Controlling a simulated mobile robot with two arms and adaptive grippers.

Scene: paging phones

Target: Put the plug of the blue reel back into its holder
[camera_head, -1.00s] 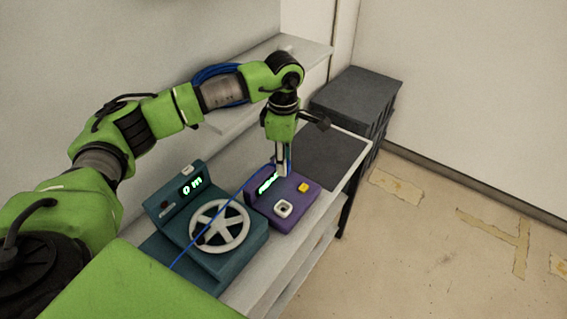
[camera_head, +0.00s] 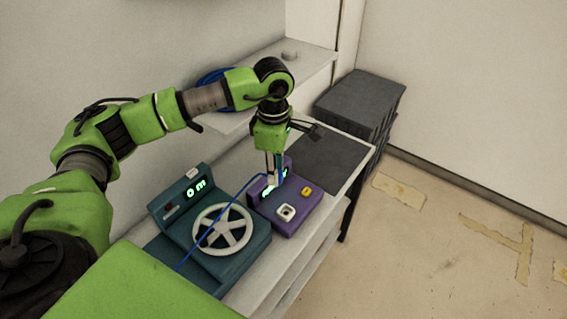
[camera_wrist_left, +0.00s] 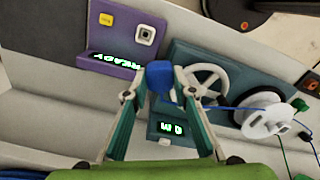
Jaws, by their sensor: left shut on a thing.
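My left gripper (camera_head: 273,181) is shut on a blue plug (camera_wrist_left: 160,77) and holds it in front of the purple box's display. The thin blue cable (camera_head: 210,228) runs from the gripper down to the lower left, across the teal device. In the left wrist view the plug sits between the fingertips (camera_wrist_left: 161,84). A white reel (camera_wrist_left: 266,118) with blue cable at it shows at the right of that view. I cannot tell which part is the plug's holder. My right gripper is not in view.
The teal device (camera_head: 240,262) has a white spoked wheel (camera_head: 222,213) and a "0 m" display. The purple box (camera_head: 309,209) has a white-framed socket (camera_head: 286,212) and a yellow button (camera_head: 306,190). A dark mat (camera_head: 328,160) lies beyond. A wall shelf (camera_head: 312,60) hangs behind the arm.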

